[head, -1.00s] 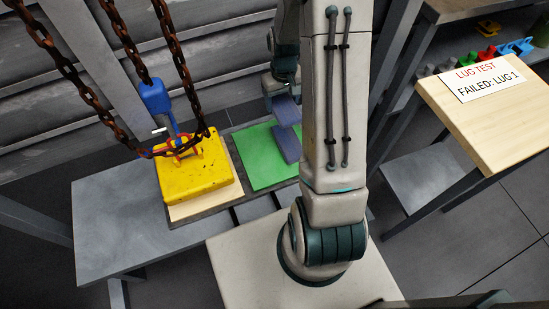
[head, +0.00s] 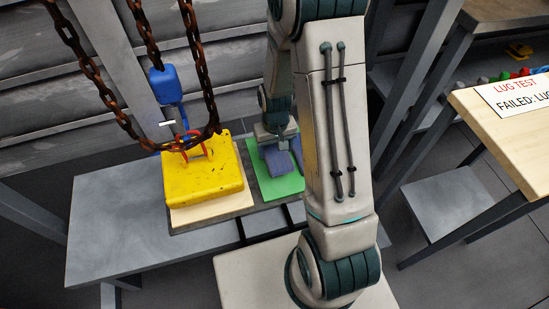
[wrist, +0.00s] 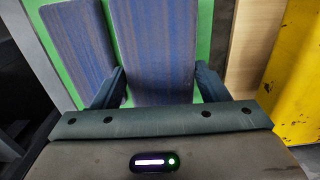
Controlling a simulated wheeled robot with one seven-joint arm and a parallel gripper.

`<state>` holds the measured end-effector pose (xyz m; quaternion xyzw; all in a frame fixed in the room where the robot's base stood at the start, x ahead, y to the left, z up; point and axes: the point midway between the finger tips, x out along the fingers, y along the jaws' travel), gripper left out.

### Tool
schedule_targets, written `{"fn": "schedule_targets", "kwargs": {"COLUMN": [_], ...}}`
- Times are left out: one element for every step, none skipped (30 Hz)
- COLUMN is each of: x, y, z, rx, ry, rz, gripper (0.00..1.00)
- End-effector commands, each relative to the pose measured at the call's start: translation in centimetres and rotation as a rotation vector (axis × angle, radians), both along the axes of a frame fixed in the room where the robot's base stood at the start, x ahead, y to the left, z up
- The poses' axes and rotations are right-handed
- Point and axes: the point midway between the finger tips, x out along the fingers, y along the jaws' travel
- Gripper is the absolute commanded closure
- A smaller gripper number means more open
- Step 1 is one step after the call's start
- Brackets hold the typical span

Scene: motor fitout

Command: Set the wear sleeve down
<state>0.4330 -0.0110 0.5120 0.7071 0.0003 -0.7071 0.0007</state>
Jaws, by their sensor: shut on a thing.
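The wear sleeve, a blue-purple striped block (wrist: 158,45), is between the two fingers of my gripper (wrist: 163,85) in the wrist view. My gripper is shut on it. In the head view the held sleeve (head: 279,161) shows below my gripper (head: 275,135), over the green mat (head: 284,187). I cannot tell whether it touches the mat. A second, similar blue-purple piece (wrist: 76,42) lies close beside it on the left in the wrist view. In the head view this piece (head: 297,151) is to the right, partly hidden by my arm.
A yellow block (head: 203,176) with a red shackle, rusty chains (head: 148,40) and a blue hook (head: 165,90) stands left of the mat on a wooden board (head: 212,213). A grey bench (head: 110,225) has free room on the left. A wooden table (head: 500,150) with a sign stands right.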

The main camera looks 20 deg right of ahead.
Motion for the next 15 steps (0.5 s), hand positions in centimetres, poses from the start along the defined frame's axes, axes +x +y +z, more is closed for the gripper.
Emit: {"fn": "schedule_targets", "kwargs": {"x": [-0.1, -0.1, -0.1, -0.1, -0.1, -0.2, -0.2, -0.2, -0.2, -0.2, -0.2, -0.1, -0.1, -0.1, -0.1], "y": [0.3, 0.4, 0.4, 0.4, 0.4, 0.4, 0.4, 0.4, 0.4, 0.4, 0.4, 0.4, 0.4, 0.4, 0.4], "z": [-0.2, -0.3, -0.5, -0.7, -1.0, -1.6, -2.0, -2.5, -3.2, -3.7, -4.1, -4.3, -4.4, -4.4, -4.3], "rx": [0.0, 0.0, 0.0, 0.0, 0.0, 0.0, 0.0, 0.0, 0.0, 0.0, 0.0, 0.0, 0.0, 0.0, 0.0], "ry": [0.0, 0.0, 0.0, 0.001, 0.002, 0.003, 0.003, 0.003, 0.003, 0.004, 0.003, 0.002, 0.0, 0.0, -0.001], "rz": [0.0, 0.0, -0.001, -0.001, -0.002, -0.002, -0.002, -0.002, -0.002, -0.002, -0.002, -0.002, -0.002, -0.002, -0.002], "gripper": [0.57, 0.57, 0.57, 0.57, 0.57, 0.57, 0.57, 0.57, 0.57, 0.57, 0.57, 0.57, 0.57, 0.57, 0.57]}}
